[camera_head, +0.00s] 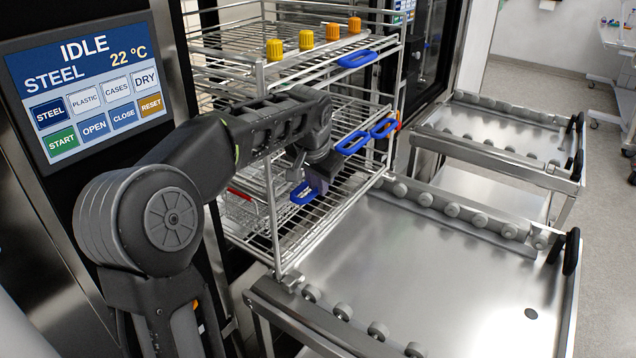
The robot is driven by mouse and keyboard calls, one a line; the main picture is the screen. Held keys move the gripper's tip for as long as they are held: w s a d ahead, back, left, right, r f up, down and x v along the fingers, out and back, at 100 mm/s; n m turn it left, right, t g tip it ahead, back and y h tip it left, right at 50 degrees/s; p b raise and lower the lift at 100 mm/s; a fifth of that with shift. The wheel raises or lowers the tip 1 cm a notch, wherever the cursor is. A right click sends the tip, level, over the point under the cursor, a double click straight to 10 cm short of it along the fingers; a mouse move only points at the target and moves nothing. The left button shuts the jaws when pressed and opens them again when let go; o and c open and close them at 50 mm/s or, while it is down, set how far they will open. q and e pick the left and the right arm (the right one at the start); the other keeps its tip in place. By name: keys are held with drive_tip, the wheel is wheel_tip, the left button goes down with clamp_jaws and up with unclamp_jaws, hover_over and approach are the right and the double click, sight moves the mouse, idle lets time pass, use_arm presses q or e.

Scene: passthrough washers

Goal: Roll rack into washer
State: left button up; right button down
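The wire rack (278,215) is tall, with several shelves. It stands upright at the washer opening, its near end by the back edge of the steel trolley (440,270). Blue handles show on its shelves, with yellow caps on the top one. My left arm reaches in front of the rack from the left. My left gripper (312,183) is at the rack's front, close to a low blue handle (303,194). Its fingers are dark and partly hidden, so I cannot tell whether they touch or grip anything. My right gripper is not in view.
The washer's panel (85,90) reads IDLE, STEEL, 22 °C. The near trolley's top is bare, with rollers along both sides. A second empty trolley (490,130) stands behind it at another machine. Open floor (540,90) lies to the right.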

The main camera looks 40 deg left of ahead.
use_arm(q)
clamp_jaws()
idle(0.9)
drive_tip(key=shift+a+r, duration=0.1)
drive_tip(key=shift+a, duration=0.05)
